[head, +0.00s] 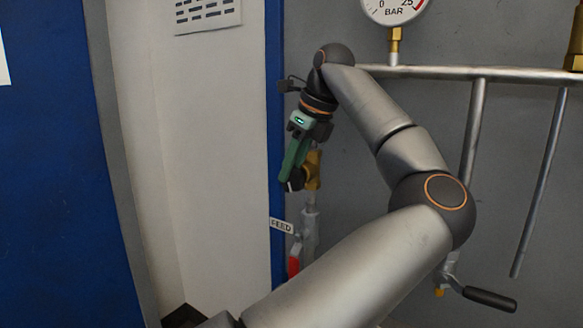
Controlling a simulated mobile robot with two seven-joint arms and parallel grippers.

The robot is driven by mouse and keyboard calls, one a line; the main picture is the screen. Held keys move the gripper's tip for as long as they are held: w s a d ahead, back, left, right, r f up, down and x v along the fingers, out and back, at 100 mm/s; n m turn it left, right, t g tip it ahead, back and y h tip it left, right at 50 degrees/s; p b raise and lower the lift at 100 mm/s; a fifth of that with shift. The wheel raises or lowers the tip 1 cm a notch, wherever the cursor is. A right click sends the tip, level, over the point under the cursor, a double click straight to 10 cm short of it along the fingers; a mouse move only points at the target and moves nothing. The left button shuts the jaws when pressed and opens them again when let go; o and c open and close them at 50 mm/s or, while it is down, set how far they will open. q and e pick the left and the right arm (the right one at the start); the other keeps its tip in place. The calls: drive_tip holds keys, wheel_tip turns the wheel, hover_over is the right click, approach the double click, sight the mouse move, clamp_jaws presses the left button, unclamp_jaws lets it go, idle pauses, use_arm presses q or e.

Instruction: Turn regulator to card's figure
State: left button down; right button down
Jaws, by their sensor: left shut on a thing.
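The regulator, a brass body (314,172) with a dark knob (295,181) on its left side, sits on the thin vertical pipe left of the middle. My left gripper (293,176) reaches down to it from above and is shut on the dark knob; the fingers partly hide it. A round pressure gauge (393,9) marked BAR stands on the pipe above right; its top is cut off, and I cannot read its needle. A white sheet (208,14) with dark printed rows hangs at the top left; I cannot read any figure on it. My right gripper is out of view.
A FEED tag (282,225) and a red valve handle (293,266) sit below the regulator. A black crank handle (490,298) juts out at the lower right. A horizontal pipe (480,73) runs across the grey panel. A blue post (275,120) stands close left.

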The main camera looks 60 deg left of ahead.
use_arm(q)
drive_tip(key=shift+w+d+f+g+y+b, duration=0.1)
drive_tip(key=shift+d+f+g+y+b, duration=0.15)
drive_tip(key=shift+g+y+b, duration=0.5)
drive_tip(key=shift+y+b, duration=0.3)
drive_tip(key=shift+y, duration=0.25)
drive_tip(key=shift+d+r, duration=0.1)
drive_tip(key=shift+r, duration=0.05)
drive_tip(key=c, duration=0.9)
unclamp_jaws()
drive_tip(key=shift+c, duration=0.2)
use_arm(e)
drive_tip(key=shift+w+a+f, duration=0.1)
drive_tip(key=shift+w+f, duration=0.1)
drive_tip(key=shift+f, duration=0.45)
use_arm(q)
drive_tip(key=shift+w+r, duration=0.1)
drive_tip(key=p+v, duration=0.2)
drive_tip(key=v, duration=1)
drive_tip(key=shift+w+d+p, duration=0.2)
drive_tip(key=shift+d+p, duration=0.1)
drive_tip(key=shift+p, duration=0.05)
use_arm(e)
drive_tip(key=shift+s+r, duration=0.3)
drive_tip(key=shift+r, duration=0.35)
